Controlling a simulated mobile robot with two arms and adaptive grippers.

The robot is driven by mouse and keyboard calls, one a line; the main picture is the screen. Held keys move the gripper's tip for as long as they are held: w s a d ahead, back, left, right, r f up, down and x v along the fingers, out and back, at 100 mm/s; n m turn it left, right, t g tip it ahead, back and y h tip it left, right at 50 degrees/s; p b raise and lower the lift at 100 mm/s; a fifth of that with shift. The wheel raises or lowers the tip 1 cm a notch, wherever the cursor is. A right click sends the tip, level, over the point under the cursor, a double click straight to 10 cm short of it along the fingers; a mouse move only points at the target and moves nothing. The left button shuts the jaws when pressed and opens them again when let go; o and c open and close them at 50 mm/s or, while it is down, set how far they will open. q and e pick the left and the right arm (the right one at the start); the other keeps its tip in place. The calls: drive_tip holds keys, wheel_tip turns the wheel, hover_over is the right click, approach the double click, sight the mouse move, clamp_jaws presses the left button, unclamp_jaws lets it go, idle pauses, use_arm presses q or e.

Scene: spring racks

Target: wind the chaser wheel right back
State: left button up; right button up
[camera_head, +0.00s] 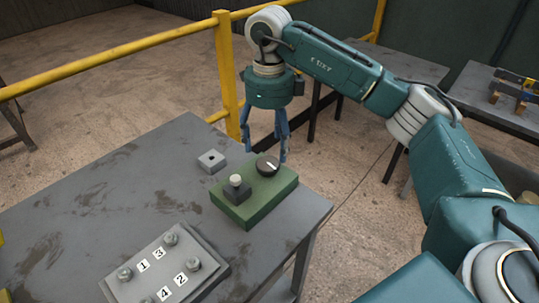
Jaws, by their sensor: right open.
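A round black wheel with a white mark (267,166) sits on top of a green block (263,205), towards its far right part. The block stands on the grey table near its right edge. A dark square piece with a pale round cap (236,183) sits on the same block, left of the wheel. My right gripper (264,150) points down over the wheel with its blue fingers apart and empty. One fingertip is near the wheel's right edge, the other is to its upper left. I cannot tell whether either touches it. My left gripper is not in view.
A grey plate (151,262) with several knobs and numbered labels lies at the table's front. A small grey block with a hole (212,161) is behind the green block. A yellow rail (120,52) and post (227,75) stand behind the table (110,190).

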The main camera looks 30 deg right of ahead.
sight(269, 164)
wheel_tip(269, 164, up, 6)
drive_tip(key=shift+f, duration=0.15)
idle(0.3)
drive_tip(key=f+m+p, duration=0.3)
drive_tip(key=p, duration=0.3)
drive_tip(key=f+m+p, duration=0.4)
drive_tip(key=p, duration=0.2)
drive_tip(key=f+m+p, duration=0.3)
drive_tip(key=p, duration=0.4)
drive_tip(key=shift+s+a+f, duration=0.2)
drive_tip(key=shift+a+f, duration=0.05)
drive_tip(key=shift+f, duration=0.7)
drive_tip(key=c, duration=1.1)
